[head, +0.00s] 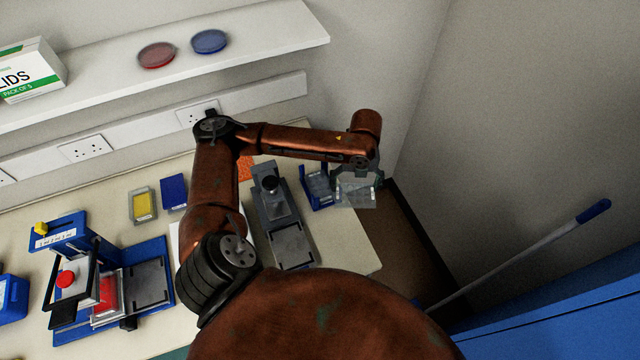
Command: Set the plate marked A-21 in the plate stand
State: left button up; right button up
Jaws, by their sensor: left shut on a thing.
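My left gripper (362,181) is at the right end of the bench, its fingers pointing toward the picture's bottom. It is shut on a clear plate (357,196), which it holds near the bench's right edge. I cannot read a mark on this plate. A small blue stand (308,190) is just left of the held plate, with clear, plate-like material (321,184) in it. The gripper and held plate partly overlap this area, and I cannot tell whether the held plate touches the stand. My right gripper is not in view.
A grey device (290,244) stands left of the blue stand. The shelf (270,35) overhangs the back. Floor lies beyond the bench's right edge.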

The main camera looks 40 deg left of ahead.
pick_arm(q)
jog(key=a+r+m+p, duration=0.2)
jog(key=a+m, duration=1)
jog(key=m+p, duration=0.1)
send_over(324, 184)
notch_tip(324, 184, down, 5)
jog(key=shift+f, duration=0.75)
jog(key=shift+c, duration=0.5)
notch_tip(324, 184, down, 3)
jog(key=shift+w+f, duration=0.1)
jog(key=shift+f, duration=0.1)
jog(key=shift+c, duration=0.2)
jog(key=o, duration=1.4)
jog(key=shift+c, duration=0.2)
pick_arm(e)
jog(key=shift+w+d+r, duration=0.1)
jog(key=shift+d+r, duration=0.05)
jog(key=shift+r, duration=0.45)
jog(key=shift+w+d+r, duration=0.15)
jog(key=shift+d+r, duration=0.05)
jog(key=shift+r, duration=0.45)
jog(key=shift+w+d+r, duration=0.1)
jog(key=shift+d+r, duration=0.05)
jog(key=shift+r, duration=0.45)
